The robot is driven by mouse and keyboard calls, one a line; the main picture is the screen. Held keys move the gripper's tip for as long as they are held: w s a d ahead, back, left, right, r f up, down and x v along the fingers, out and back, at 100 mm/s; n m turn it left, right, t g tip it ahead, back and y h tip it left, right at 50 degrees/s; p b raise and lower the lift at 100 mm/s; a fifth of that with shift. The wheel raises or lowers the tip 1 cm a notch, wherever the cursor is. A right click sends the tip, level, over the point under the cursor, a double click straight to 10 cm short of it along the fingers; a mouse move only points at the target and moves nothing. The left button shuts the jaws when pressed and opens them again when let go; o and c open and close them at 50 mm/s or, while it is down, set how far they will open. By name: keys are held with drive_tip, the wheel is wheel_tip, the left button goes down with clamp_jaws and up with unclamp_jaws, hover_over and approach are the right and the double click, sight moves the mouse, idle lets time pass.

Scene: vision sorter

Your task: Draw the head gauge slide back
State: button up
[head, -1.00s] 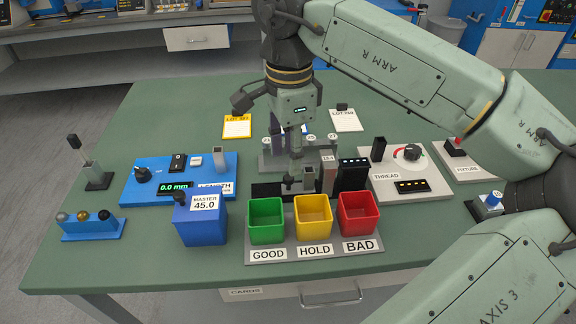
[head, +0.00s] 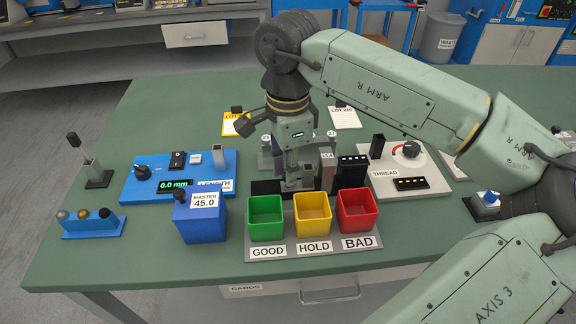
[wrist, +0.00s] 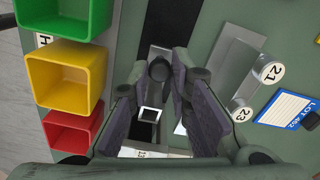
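The head gauge stands behind the bins. Its black base (head: 265,187) shows left of my gripper, and a grey block with a small label (head: 327,165) stands right of it. In the wrist view the black base (wrist: 160,25) runs up between my fingers, with a dark round knob (wrist: 159,70) and a silver-rimmed square post (wrist: 149,114), which I take as slide parts. My gripper (wrist: 156,85) is open, one finger on each side of them. In the head view my gripper (head: 298,178) points down at the gauge. I cannot tell whether the fingers touch anything.
Close in front stand the green (head: 266,218), yellow (head: 312,213) and red (head: 357,211) bins. A black box with lights (head: 352,172) is at the right. The blue length gauge (head: 140,185) and blue master block (head: 200,225) are at the left.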

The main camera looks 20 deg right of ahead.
clamp_jaws()
idle(0.3)
drive_tip(key=a, duration=0.2)
drive_tip(key=w+a+b, duration=0.1)
drive_tip(key=a+b, duration=0.1)
drive_tip(key=a, duration=0.1)
drive_tip(key=shift+w+a, duration=0.3)
drive_tip(key=shift+w, duration=0.05)
drive_tip(key=shift+a, duration=0.1)
drive_tip(key=shift+o, duration=1.6)
unclamp_jaws()
drive_tip(key=shift+a, duration=0.15)
drive_tip(key=shift+o, duration=1.2)
wheel_tip(320, 180, up, 12)
